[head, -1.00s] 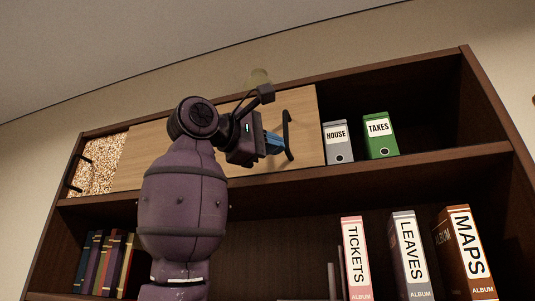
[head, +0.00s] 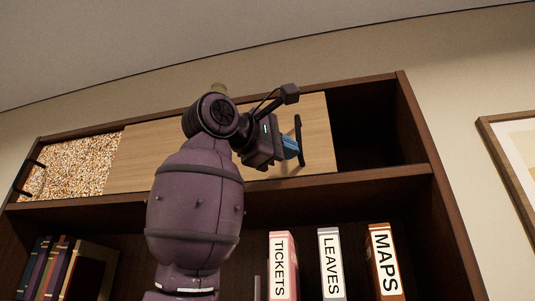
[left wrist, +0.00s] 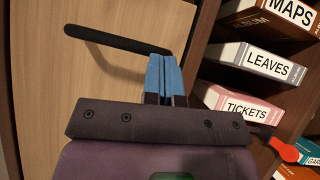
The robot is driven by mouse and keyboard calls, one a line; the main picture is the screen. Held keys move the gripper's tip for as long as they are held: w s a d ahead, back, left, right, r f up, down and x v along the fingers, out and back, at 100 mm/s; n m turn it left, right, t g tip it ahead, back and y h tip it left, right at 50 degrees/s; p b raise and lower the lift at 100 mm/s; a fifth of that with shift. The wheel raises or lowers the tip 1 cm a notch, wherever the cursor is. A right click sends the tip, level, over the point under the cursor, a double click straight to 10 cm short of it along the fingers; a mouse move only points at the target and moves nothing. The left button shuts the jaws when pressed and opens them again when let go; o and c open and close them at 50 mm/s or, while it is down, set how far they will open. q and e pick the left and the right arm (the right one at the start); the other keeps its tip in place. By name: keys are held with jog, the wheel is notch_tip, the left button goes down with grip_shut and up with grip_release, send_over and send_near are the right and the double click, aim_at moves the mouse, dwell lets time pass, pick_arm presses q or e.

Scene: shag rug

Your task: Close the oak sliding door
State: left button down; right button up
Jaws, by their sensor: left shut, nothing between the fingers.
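The oak sliding door (head: 142,160) stands in the upper compartment of the dark bookcase. A dark open gap shows between its right edge and the case's right side. Its black bar handle (head: 299,143) is near that right edge; it also crosses the left wrist view (left wrist: 112,38). My left gripper (head: 291,147) has its blue fingers shut, with nothing between them. The fingertips are at the left side of the handle, touching it or very close. In the left wrist view the fingers (left wrist: 164,76) sit by one end of the bar. My right gripper is not in view.
A speckled panel (head: 75,165) with a dark handle fills the compartment's left end. Below stand albums marked TICKETS (head: 283,265), LEAVES (head: 331,262) and MAPS (head: 384,262), and several books (head: 50,268) at left. A picture frame (head: 505,170) hangs at right.

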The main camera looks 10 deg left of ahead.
pick_arm(q)
jog(key=d+p, duration=0.2)
jog(key=d, duration=1.5)
jog(key=shift+s, duration=0.25)
jog(key=shift+w, duration=0.15)
